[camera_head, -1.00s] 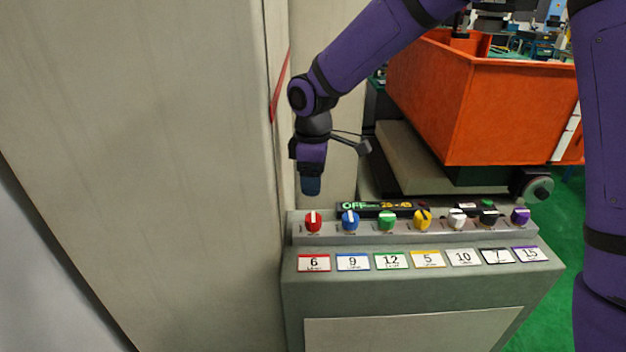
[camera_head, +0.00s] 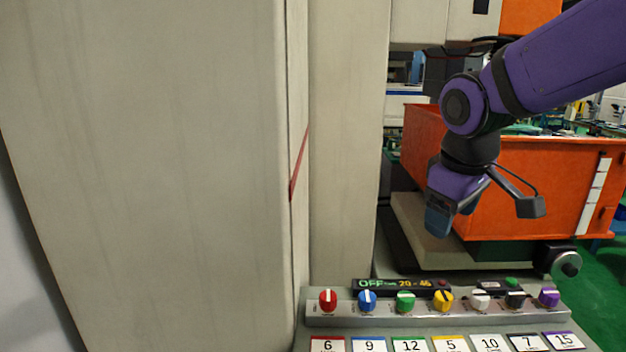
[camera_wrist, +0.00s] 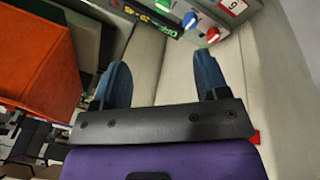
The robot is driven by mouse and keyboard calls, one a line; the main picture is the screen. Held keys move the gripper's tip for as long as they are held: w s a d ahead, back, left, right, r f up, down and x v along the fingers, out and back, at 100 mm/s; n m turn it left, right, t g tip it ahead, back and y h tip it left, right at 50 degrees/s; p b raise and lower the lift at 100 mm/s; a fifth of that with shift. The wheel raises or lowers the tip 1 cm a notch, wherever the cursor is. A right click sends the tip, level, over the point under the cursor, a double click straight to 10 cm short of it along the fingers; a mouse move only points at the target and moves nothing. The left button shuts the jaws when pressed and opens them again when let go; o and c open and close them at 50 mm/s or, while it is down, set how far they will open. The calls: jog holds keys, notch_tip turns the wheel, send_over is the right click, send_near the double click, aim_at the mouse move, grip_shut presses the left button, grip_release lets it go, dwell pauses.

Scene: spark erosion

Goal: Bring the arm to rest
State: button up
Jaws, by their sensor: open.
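My gripper (camera_head: 440,222) hangs at the end of my purple arm, pointing down, above and behind the knob panel in the head view. In the wrist view my gripper (camera_wrist: 160,85) shows two blue fingers spread apart with nothing between them. The control panel (camera_head: 330,318) carries a row of coloured knobs, among them a red knob (camera_head: 328,300), a blue knob (camera_head: 367,300) and a green knob (camera_head: 405,301). The display (camera_head: 400,285) reads OFF and 20 - 45. The gripper is apart from the knobs.
A tall grey cabinet wall (camera_head: 150,150) fills the left. An orange tank (camera_head: 540,180) stands behind my gripper at the right. Number cards, including the 6 card (camera_head: 327,344), lie along the panel front. Green floor (camera_head: 600,265) shows at the far right.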

jog(key=s+d+r+m+t, duration=0.1)
jog(key=s+d+m, duration=0.2)
jog(key=s, duration=0.4)
jog(key=s+d+r+m+t, duration=0.1)
jog(key=s+d+m, duration=0.3)
jog(key=s+d, duration=0.2)
jog(key=shift+s+r+t+y, duration=0.3)
jog(key=shift+s+y, duration=0.1)
jog(key=shift+s, duration=0.65)
dwell(0.4)
